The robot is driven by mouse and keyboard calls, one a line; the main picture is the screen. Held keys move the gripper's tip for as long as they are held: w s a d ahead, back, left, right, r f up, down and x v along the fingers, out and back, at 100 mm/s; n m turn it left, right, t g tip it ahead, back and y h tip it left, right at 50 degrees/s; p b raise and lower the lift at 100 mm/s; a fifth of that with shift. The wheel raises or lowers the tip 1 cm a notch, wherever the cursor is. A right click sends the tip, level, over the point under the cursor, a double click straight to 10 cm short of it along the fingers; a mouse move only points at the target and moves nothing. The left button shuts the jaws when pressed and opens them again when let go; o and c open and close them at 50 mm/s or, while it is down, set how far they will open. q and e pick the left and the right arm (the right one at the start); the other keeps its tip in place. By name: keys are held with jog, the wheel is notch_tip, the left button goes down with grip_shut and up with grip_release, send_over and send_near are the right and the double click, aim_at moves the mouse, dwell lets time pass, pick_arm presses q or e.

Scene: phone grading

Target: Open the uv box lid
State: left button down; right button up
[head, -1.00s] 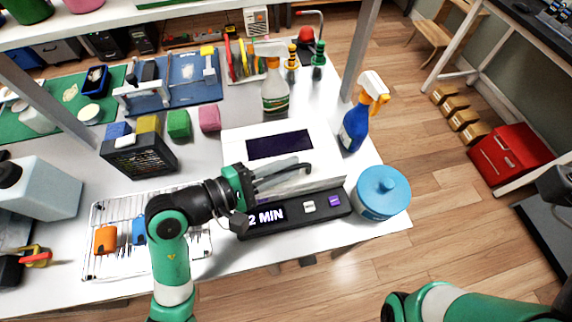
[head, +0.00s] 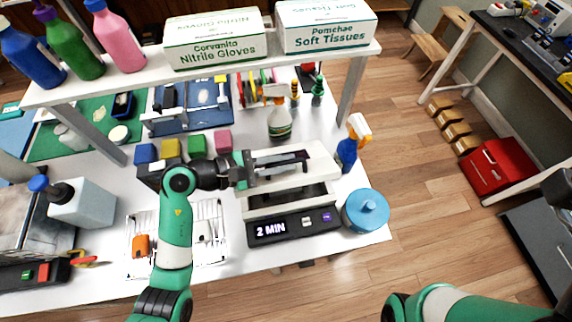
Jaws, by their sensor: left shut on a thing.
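The UV box stands near the front edge of the table, with a dark front panel (head: 292,228) reading "2 MIN". Its white lid (head: 322,176) is raised at the front, and a dark gap shows between lid and base. My left gripper (head: 300,160) reaches in from the left, over the lid. It is shut on the lid's handle, which is mostly hidden by the fingers. My right arm shows at the lower right, but its gripper is out of view.
A blue round container (head: 366,211) stands right of the box, and a blue spray bottle (head: 352,145) behind it. A clear spray bottle (head: 279,122) stands behind the lid. A wire rack (head: 208,222) lies to the left. A shelf with boxes (head: 215,45) spans the back.

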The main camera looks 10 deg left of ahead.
pick_arm(q)
jog(key=shift+w+a+r, duration=0.35)
jog(key=shift+w+r, duration=0.2)
jog(key=shift+w, duration=0.1)
jog(key=c, duration=1.2)
grip_release()
jog(key=shift+o, duration=0.2)
jog(key=p+v, duration=0.2)
jog(key=v, duration=0.9)
jog(key=shift+s+a+r+p, duration=0.15)
jog(key=shift+s+a+p, duration=0.1)
jog(key=shift+p, duration=0.1)
jog(key=shift+d, duration=0.15)
